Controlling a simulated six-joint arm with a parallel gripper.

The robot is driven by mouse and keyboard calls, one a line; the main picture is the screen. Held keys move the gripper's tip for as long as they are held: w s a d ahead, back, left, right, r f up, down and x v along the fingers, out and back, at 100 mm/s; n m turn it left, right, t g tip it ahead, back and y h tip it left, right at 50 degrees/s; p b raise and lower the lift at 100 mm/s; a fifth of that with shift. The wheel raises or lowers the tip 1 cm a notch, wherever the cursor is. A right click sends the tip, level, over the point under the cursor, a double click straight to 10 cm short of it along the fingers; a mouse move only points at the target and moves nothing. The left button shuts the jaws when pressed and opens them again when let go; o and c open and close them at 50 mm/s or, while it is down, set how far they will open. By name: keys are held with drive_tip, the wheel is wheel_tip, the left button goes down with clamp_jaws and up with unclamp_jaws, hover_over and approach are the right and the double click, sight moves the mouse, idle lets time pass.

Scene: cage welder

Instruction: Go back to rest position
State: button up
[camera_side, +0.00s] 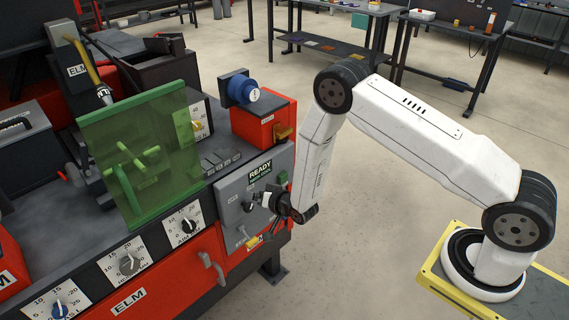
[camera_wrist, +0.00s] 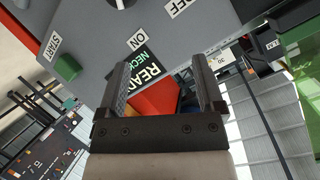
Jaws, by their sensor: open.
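My gripper (camera_side: 284,207) is in front of the grey control panel (camera_side: 226,203) at the right end of the welder, close to its face. In the wrist view my gripper (camera_wrist: 160,75) has its two dark fingers apart, with nothing held between them. The panel's READY display (camera_wrist: 146,72) shows just beyond the fingers. A green button (camera_wrist: 67,68) beside a START label and a knob (camera_wrist: 124,3) near ON and OFF labels also show there. I cannot tell whether a fingertip touches the panel.
A green transparent shield (camera_side: 143,155) stands on the welder, left of my gripper. A red box (camera_side: 263,118) with a blue cylinder (camera_side: 241,93) sits above the panel. Dials (camera_side: 130,262) line the front. Open floor (camera_side: 370,240) lies to the right, with workbenches (camera_side: 345,50) far behind.

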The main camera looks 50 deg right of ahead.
drive_tip(key=s+d+r+n+g, duration=0.1)
drive_tip(key=s+r+n+g, duration=0.2)
drive_tip(key=s+r+g, duration=0.55)
drive_tip(key=s+d+r+n+g, duration=0.1)
drive_tip(key=s+r+n, duration=0.1)
drive_tip(key=s+r, duration=0.3)
drive_tip(key=s+d+r+n+g, duration=0.1)
drive_tip(key=s+r, duration=0.4)
drive_tip(key=s, duration=0.6)
drive_tip(key=shift+s+n+g, duration=0.3)
drive_tip(key=shift+n+g, duration=0.05)
drive_tip(key=shift+n, duration=0.05)
drive_tip(key=shift+c, duration=0.2)
